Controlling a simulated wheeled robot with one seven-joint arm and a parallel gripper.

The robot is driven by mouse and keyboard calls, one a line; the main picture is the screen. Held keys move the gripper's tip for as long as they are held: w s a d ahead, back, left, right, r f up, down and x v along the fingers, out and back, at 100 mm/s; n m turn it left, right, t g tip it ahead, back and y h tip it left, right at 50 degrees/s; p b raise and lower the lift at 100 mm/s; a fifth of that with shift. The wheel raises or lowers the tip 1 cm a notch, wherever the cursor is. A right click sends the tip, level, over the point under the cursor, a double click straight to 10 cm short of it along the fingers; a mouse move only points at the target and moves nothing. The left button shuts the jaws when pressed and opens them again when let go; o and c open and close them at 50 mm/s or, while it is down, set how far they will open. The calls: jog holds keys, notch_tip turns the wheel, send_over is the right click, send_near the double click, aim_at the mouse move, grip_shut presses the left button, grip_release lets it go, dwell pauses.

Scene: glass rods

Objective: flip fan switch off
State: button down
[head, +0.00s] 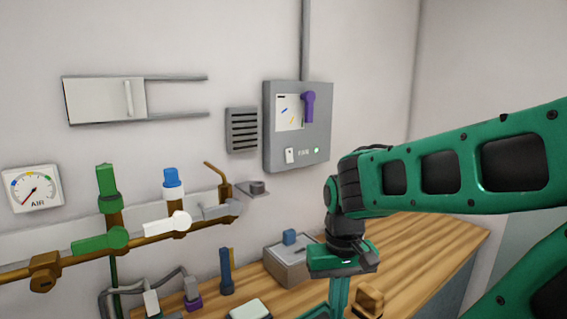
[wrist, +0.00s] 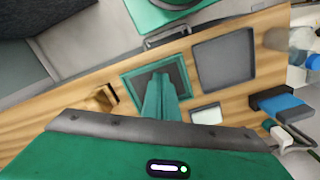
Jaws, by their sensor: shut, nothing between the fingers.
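A grey control box (head: 322,120) hangs on the back wall. A purple lever (head: 308,106) sits higher on the box. My gripper (head: 339,298) points down over the wooden bench, below and to the right of the box and apart from the switch. In the wrist view my gripper (wrist: 160,80) is shut and empty, above a dark green-framed square. The switch is not in the wrist view.
A wall vent (head: 242,130) is left of the box. Brown pipes with green, white and grey valve handles (head: 100,240) run along the left wall. A grey box with a blue knob (head: 290,262) stands on the bench (head: 420,240), whose right part is mostly clear.

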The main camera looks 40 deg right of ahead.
aim_at(291, 159)
jog(key=w+d+r+m+t, duration=0.3)
jog(key=w+d+r+t, duration=0.15)
jog(key=w, duration=0.55)
jog(key=w+d+r+m+t, duration=0.3)
jog(key=w+d+r+t, duration=0.15)
jog(key=w, duration=0.55)
jog(key=w+d+r+m+t+h, duration=0.1)
jog(key=w+d+r+m+t, duration=0.1)
jog(key=d+r+m+t, duration=0.4)
jog(key=d+r+t, duration=0.1)
jog(key=d+r, duration=0.4)
jog(key=r, duration=0.2)
jog(key=shift+w, duration=0.1)
jog(key=w, duration=0.4)
jog(key=w+f, duration=0.1)
jog(key=w, duration=0.4)
jog(key=w+d+f, duration=0.1)
jog(key=w, duration=0.3)
jog(key=shift+w, duration=0.4)
